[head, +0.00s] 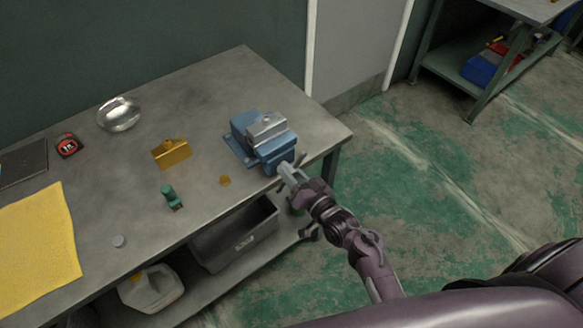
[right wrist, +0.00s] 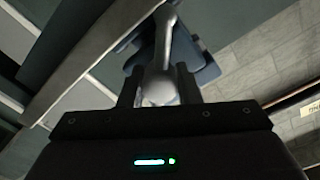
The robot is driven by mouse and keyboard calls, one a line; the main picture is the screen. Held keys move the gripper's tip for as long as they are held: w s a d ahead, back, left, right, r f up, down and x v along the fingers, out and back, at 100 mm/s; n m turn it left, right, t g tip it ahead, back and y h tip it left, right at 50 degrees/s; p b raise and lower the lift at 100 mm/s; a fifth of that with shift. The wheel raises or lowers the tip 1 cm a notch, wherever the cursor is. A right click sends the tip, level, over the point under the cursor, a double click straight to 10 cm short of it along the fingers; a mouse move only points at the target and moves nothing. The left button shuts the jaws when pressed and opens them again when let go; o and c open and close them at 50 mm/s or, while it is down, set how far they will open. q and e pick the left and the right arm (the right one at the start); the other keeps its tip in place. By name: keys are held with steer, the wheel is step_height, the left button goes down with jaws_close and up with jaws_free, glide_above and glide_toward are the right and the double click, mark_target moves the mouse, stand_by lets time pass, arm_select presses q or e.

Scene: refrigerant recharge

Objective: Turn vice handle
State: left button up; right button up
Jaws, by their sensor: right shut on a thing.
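A blue vice (head: 262,140) with grey metal jaws stands near the right front corner of the metal workbench. My right gripper (head: 288,174) is at the front end of the vice, over the bench's front edge. In the right wrist view the vice handle (right wrist: 166,55), a grey bar with a rounded knob end, runs between the fingers of my right gripper (right wrist: 158,92). The fingers are shut on the knob end. The blue vice body (right wrist: 200,65) shows behind it, partly hidden. My left gripper is in neither view.
A grey bin (head: 235,238) and white jug (head: 150,289) sit on the lower shelf. Open floor lies right.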

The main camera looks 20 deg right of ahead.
steer(key=m+p, duration=0.2)
steer(key=m, duration=0.1)
steer(key=shift+m, duration=0.4)
steer(key=m+p, duration=0.2)
steer(key=m, duration=0.1)
steer(key=shift+m, duration=0.3)
steer(key=m+p, duration=0.2)
steer(key=m, duration=0.1)
steer(key=shift+f, duration=0.15)
steer(key=shift+s+d+f+m+p, duration=0.1)
steer(key=shift+m+p, duration=0.15)
steer(key=shift+m, duration=0.35)
steer(key=shift+s+m+p, duration=0.1)
steer(key=shift+m+p, duration=0.1)
steer(key=shift+m, duration=0.4)
steer(key=shift+f, duration=0.1)
steer(key=o, duration=1)
steer(key=shift+r, duration=0.25)
steer(key=shift+c, duration=0.2)
